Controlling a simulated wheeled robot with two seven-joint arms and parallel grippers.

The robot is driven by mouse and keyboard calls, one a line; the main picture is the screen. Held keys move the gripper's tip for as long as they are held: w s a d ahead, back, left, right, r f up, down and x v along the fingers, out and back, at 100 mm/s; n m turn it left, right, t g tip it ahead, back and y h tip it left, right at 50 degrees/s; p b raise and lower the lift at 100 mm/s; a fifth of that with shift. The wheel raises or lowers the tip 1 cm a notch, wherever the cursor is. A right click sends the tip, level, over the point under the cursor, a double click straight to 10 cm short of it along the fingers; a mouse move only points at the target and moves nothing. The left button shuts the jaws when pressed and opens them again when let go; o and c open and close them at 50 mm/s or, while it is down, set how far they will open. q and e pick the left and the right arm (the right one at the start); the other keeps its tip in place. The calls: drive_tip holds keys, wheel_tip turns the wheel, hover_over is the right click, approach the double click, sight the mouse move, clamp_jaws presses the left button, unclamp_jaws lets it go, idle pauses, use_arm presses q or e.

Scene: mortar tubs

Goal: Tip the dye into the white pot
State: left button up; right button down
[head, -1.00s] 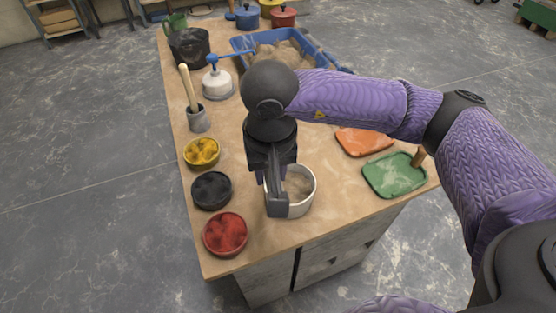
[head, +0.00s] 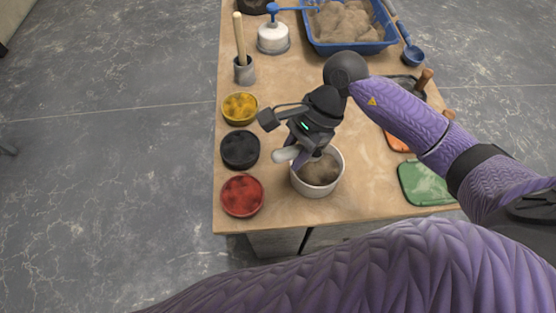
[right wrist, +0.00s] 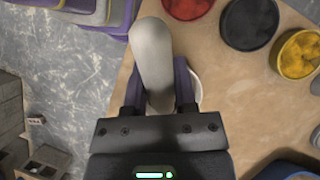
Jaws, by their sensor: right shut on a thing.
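The white pot (head: 336,183) stands near the front edge of the table, with grey-brown material inside. My right gripper (head: 301,157) is tilted over the pot's left rim, shut on a pale, rounded, elongated thing (head: 285,154). In the right wrist view this pale thing (right wrist: 152,60) sticks out between the fingers, and the pot's rim (right wrist: 196,86) shows behind them. I cannot tell whether the pale thing carries any dye. Bowls of yellow (head: 239,108), black (head: 239,150) and red (head: 242,194) dye stand left of the pot. My left gripper is not in view.
A grey cup with a wooden-handled tool (head: 244,71) and a white container with a blue top (head: 273,38) stand behind the bowls. A blue tub (head: 350,48) of sandy material is at the back. A green board (head: 424,184) lies right of the pot.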

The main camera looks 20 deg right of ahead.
drive_tip(key=d+y+b, duration=0.1)
drive_tip(key=y+b, duration=0.1)
drive_tip(key=w+d+g+y+b, duration=0.1)
drive_tip(key=d+y+b, duration=0.1)
drive_tip(key=b, duration=0.1)
drive_tip(key=d+y+b, duration=0.1)
drive_tip(key=y+b, duration=0.1)
drive_tip(key=b, duration=0.1)
drive_tip(key=shift+w+d+g, duration=0.3)
drive_tip(key=shift+g, duration=0.1)
drive_tip(key=shift+d+r+y+b, duration=0.25)
drive_tip(key=shift+y+b, duration=0.15)
drive_tip(key=shift+b, duration=0.2)
drive_tip(key=shift+r, duration=0.15)
